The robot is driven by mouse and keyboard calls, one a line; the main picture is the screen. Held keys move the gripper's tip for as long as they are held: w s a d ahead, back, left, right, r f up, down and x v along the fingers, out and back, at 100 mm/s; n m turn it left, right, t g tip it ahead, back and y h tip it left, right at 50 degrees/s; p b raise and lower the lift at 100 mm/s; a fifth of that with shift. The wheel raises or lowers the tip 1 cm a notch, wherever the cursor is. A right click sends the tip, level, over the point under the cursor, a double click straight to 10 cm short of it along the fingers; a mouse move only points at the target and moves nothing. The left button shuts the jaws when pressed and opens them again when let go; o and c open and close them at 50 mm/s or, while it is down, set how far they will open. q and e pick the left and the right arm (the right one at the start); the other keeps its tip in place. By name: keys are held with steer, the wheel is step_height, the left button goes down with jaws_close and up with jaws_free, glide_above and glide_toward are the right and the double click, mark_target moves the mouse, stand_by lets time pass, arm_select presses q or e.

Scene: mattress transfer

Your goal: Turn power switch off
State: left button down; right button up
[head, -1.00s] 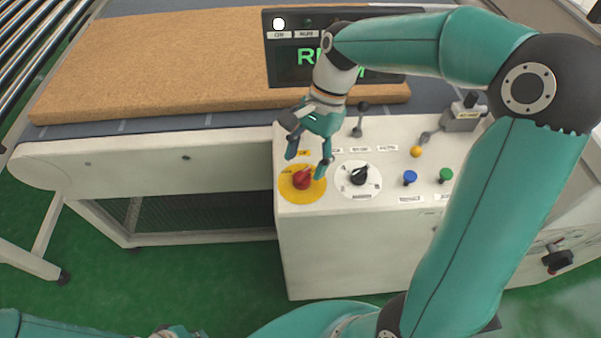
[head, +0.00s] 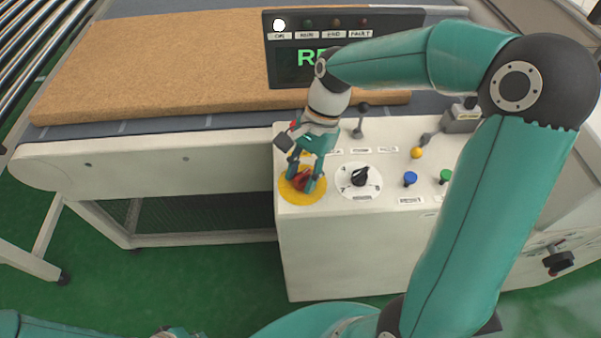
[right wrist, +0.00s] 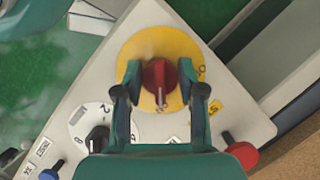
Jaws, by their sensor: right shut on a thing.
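The power switch is a red rotary knob (head: 302,181) on a yellow round plate (head: 291,196), at the left of the white control panel. My right gripper (head: 304,183) is down at the knob, with one finger on each side of it. In the right wrist view the red knob (right wrist: 159,78) sits between the two fingertips (right wrist: 160,82), and the yellow plate (right wrist: 160,38) shows around it. The gripper is shut on the knob. On the display (head: 285,72) the ON lamp is lit white, and green letters beginning with R show, partly hidden by my arm. My left gripper is not clearly seen.
Right of the knob are a black selector (head: 360,176) on a white dial, a blue button (head: 410,177), a green button (head: 446,175) and a yellow-knobbed lever (head: 417,153). A black-knobbed lever (head: 361,120) stands behind. A brown mattress (head: 160,65) lies on the conveyor at the left.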

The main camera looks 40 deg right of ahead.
steer(key=shift+w, duration=0.1)
steer(key=n+g+p, duration=0.1)
steer(key=n+p, duration=0.1)
steer(key=n, duration=0.1)
steer(key=shift+r+n, duration=0.15)
steer(key=shift+n, duration=0.15)
steer(key=n+p, duration=0.1)
steer(key=n, duration=0.1)
steer(key=n+g+h+p, duration=0.1)
steer(key=n, duration=0.1)
steer(key=shift+w+g+h, duration=0.1)
steer(key=shift+g+h, duration=0.2)
steer(key=n, duration=0.2)
steer(key=n+h, duration=0.1)
steer(key=n, duration=0.2)
steer(key=shift+g+h+p, duration=0.3)
steer(key=shift+p, duration=0.05)
steer(key=n+h, duration=0.2)
steer(key=n, duration=0.3)
